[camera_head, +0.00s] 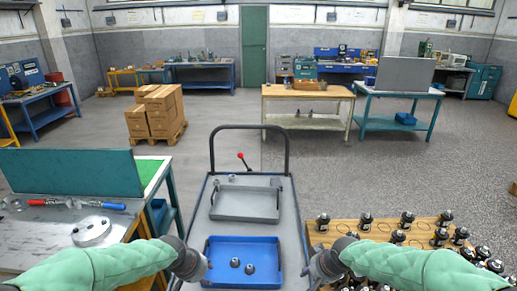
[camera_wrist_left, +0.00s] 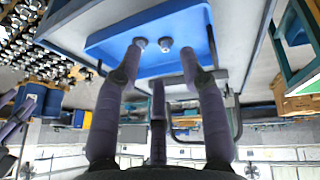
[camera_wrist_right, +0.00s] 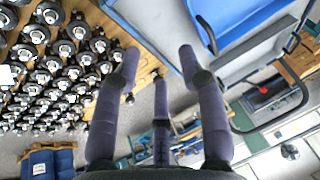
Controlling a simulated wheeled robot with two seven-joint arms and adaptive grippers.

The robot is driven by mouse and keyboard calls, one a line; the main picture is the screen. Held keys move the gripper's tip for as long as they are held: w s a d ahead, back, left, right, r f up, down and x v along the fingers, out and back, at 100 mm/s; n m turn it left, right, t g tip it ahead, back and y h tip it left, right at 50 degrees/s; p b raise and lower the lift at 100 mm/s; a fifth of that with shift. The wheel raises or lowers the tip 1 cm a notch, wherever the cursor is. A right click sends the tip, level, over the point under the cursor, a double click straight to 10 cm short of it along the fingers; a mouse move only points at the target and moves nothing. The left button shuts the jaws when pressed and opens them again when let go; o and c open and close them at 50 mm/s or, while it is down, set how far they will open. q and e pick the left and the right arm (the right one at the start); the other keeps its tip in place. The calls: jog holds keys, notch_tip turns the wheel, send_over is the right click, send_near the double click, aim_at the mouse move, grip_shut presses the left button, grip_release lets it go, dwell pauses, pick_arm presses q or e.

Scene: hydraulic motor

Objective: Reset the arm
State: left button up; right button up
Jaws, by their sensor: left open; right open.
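My left gripper (camera_head: 190,264) is at the left edge of the trolley, beside the blue tray (camera_head: 218,243). In the left wrist view its fingers (camera_wrist_left: 163,55) are spread apart and empty, with the blue tray (camera_wrist_left: 110,42) beyond them. My right gripper (camera_head: 318,266) is between the trolley's right edge and the wooden pallet table of motors. In the right wrist view its fingers (camera_wrist_right: 160,65) are spread and empty. Two small dark metal parts (camera_head: 235,262) sit in the blue tray, apart from both grippers.
A grey tray (camera_head: 244,214) lies further back on the trolley, below its handle (camera_head: 249,127). Several motors (camera_head: 365,221) stand on the wooden surface (camera_head: 345,228) at right. A workbench at left holds a round metal part (camera_head: 92,231) and a red-and-blue tool (camera_head: 103,205). Cardboard boxes (camera_head: 160,108) stand behind.

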pick_arm(q)
jog(key=s+d+f+g+h, duration=0.1)
jog(key=s+d+f, duration=0.1)
jog(key=s+f, duration=0.5)
jog(key=s+d+f+g, duration=0.1)
jog(key=s+d+f, duration=0.15)
jog(key=f, duration=0.95)
pick_arm(e)
jog(key=s+a+f+g+y, duration=0.1)
jog(key=s+a+f, duration=0.1)
jog(key=s+f, duration=0.5)
jog(key=s+a+f+g+y, duration=0.1)
jog(key=s+a+f, duration=0.15)
jog(key=f, duration=0.95)
pick_arm(q)
jog(key=s+d+f+n+g, duration=0.2)
jog(key=s+f, duration=0.8)
jog(key=s, duration=0.4)
jog(key=shift+s+d+f+h, duration=0.15)
jog(key=shift+f+h, duration=0.1)
jog(key=shift+h, duration=0.15)
pick_arm(e)
jog(key=s+a+f+m+g, duration=0.1)
jog(key=s+a+f+g, duration=0.1)
jog(key=s+f, duration=0.8)
jog(key=s, duration=0.4)
jog(key=shift+f+m, duration=0.2)
jog(key=shift+m, duration=0.2)
jog(key=shift+s, duration=0.1)
